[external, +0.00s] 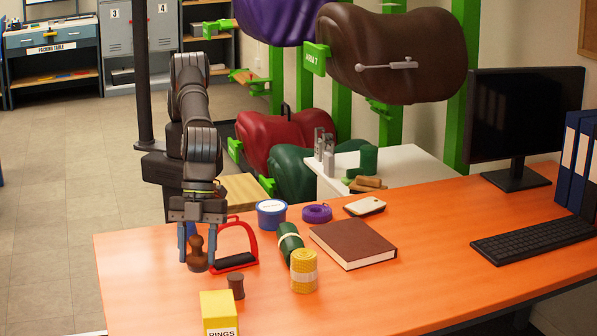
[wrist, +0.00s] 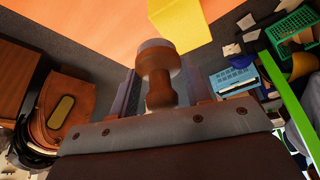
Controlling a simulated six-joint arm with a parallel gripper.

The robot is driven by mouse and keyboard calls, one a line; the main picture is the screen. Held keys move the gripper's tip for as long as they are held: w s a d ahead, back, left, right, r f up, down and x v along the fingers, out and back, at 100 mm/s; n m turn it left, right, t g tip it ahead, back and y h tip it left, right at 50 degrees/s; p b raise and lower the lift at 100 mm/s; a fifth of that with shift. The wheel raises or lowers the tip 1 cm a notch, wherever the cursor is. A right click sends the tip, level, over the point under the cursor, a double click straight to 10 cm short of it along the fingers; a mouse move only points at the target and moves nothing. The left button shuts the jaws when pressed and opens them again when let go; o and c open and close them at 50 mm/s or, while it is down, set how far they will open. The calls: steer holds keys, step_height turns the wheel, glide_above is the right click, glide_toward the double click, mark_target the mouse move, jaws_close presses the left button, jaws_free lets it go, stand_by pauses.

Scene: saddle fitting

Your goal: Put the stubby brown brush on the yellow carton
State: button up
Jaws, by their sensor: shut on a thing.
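The stubby brown brush (external: 197,257) has a rounded knob and a wider base. My gripper (external: 202,246) is shut on it and holds it upright near the orange table's left end. In the wrist view the brush (wrist: 158,62) sits between the two fingers of my gripper (wrist: 160,92), its pale grey end pointing away from the palm. The yellow carton (external: 218,309), lettered "RINGS", stands at the table's front edge, in front of the brush and slightly right. It also shows at the top of the wrist view (wrist: 181,22). The brush is apart from the carton.
A small dark brown spool (external: 236,287) stands between the brush and carton.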

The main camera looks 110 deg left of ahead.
steer(key=w, duration=0.1)
steer(key=w+f, duration=0.1)
steer(key=w, duration=0.1)
steer(key=shift+a+f, duration=0.15)
steer(key=shift+f, duration=2.2)
steer(key=shift+f, duration=0.2)
steer(key=o, duration=1)
steer(key=v, duration=1.2)
steer(key=shift+r, duration=0.2)
